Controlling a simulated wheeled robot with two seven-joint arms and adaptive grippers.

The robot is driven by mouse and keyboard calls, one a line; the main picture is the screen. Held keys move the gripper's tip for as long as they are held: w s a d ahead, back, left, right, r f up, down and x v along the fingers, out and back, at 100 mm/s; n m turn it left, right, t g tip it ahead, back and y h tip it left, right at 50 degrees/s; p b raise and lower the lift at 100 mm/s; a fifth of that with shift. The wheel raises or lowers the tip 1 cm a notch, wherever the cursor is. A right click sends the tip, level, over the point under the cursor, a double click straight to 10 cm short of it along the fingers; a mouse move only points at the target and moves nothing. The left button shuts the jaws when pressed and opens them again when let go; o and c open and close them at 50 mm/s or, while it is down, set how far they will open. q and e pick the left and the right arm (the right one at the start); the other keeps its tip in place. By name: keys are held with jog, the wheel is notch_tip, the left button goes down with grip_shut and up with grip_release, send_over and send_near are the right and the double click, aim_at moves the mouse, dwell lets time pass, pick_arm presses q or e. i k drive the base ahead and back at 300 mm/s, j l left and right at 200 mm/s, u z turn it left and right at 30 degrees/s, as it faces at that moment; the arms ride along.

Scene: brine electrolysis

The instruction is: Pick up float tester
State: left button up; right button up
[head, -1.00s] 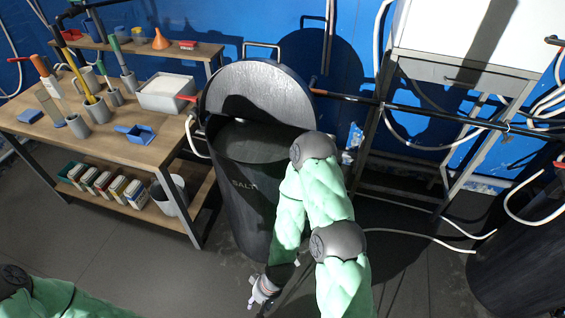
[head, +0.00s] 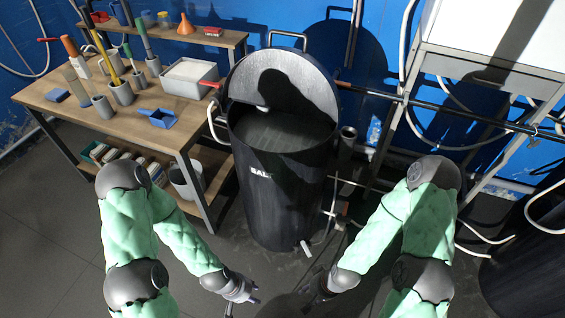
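The workbench (head: 132,126) at the left holds several upright tools in grey cups. One is a yellow rod (head: 104,58), one has an orange handle (head: 69,45), and one has a green handle (head: 142,35). I cannot tell which of these, if any, is the float tester. My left gripper (head: 250,297) is low at the bottom centre, well away from the bench top. My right gripper (head: 308,294) is beside it, to the right. Both are small and dark against the floor, so their finger state is unclear. I see nothing held in either.
A black salt barrel (head: 281,190) with its lid raised stands just beyond the grippers. A white-filled tray (head: 190,78), a blue scoop (head: 157,118) and an orange funnel (head: 186,25) are at the bench. A metal frame (head: 405,120) with hoses stands right.

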aim_at(79, 65)
jog(key=u, duration=1.3)
jog(key=i+j, duration=0.1)
jog(key=i+z, duration=0.05)
